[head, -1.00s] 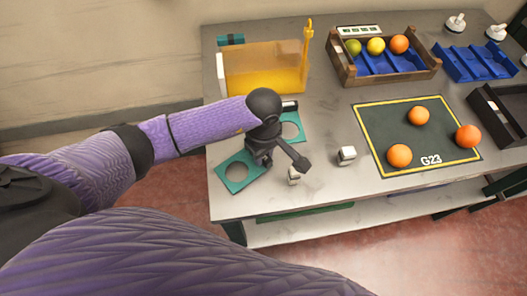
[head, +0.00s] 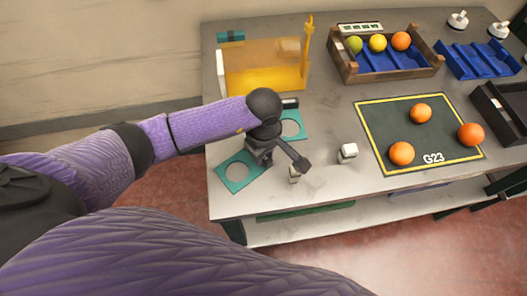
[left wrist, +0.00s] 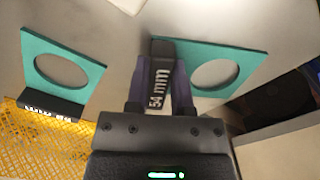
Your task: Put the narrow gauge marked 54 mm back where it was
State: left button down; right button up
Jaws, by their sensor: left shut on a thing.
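The narrow gauge marked 54 mm is a flat teal plate with a round hole (head: 224,178) and a black labelled grip (left wrist: 160,62). My left gripper (head: 262,160) is shut on that grip; its fingers (left wrist: 159,88) lie on either side of it in the left wrist view. The plate is over the table's front left part; I cannot tell whether it touches the top. A second teal gauge (head: 299,132) with a black grip lies on the table behind my gripper. It also shows in the left wrist view (left wrist: 35,58), its label unreadable. My right gripper is out of view.
A yellow see-through holder (head: 262,75) stands at the back left, a teal and black item (head: 231,37) behind it. A mat (head: 385,120) with oranges, a wooden crate (head: 385,75) and a blue tray (head: 478,62) are right.

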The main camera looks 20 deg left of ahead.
pick_arm(q)
grip_release()
dwell(0.4)
jog(key=shift+r, duration=0.1)
notch_tip(320, 180, up, 8)
jog(key=p, duration=0.6)
dwell(0.5)
